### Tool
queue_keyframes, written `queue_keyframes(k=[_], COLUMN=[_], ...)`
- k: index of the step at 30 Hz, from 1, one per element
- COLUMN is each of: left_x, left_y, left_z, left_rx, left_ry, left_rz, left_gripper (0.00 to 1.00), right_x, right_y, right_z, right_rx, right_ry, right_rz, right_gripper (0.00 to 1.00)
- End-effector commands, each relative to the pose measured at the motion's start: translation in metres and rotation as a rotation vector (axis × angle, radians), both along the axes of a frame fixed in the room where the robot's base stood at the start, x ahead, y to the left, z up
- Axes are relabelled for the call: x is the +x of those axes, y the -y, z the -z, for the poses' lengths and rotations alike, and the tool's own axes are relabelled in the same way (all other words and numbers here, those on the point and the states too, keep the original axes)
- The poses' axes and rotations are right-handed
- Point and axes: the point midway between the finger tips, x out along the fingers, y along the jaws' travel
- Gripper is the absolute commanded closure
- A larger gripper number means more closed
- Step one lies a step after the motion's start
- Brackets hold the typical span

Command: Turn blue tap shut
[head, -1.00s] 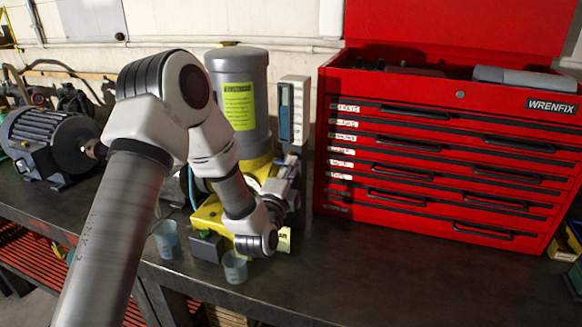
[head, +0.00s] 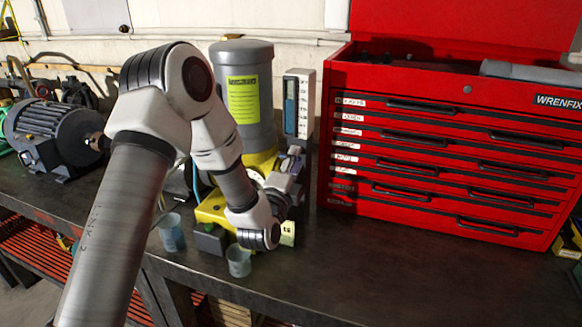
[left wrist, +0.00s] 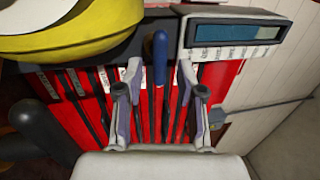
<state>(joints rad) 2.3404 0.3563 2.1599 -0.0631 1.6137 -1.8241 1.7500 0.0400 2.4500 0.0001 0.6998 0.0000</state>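The blue tap handle (left wrist: 160,58) shows in the left wrist view, standing between the tips of my left gripper (left wrist: 160,72). The two fingers are spread, with a visible gap on each side of the handle. In the head view my left gripper (head: 294,165) is by the grey and yellow machine (head: 245,100), just below the box with a display (head: 298,108). The wrist and fingers hide the tap there. My right gripper is not in view.
A red tool chest (head: 440,150) stands close on the right. Two small translucent cups (head: 239,262) (head: 171,233) stand near the bench's front edge. A dark motor (head: 55,138) sits at left. The bench (head: 390,260) is clear in front of the chest.

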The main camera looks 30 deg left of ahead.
Motion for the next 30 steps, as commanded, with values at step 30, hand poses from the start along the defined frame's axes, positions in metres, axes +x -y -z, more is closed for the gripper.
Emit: queue_keyframes(k=[30], left_x=[-0.11], left_y=[0.026], left_z=[0.023], left_rx=[-0.002], left_ry=[-0.002], left_rz=[-0.001], left_gripper=[0.62], right_x=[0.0], right_y=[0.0], right_z=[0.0], right_rx=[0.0], right_ry=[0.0], right_rz=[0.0], right_gripper=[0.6])
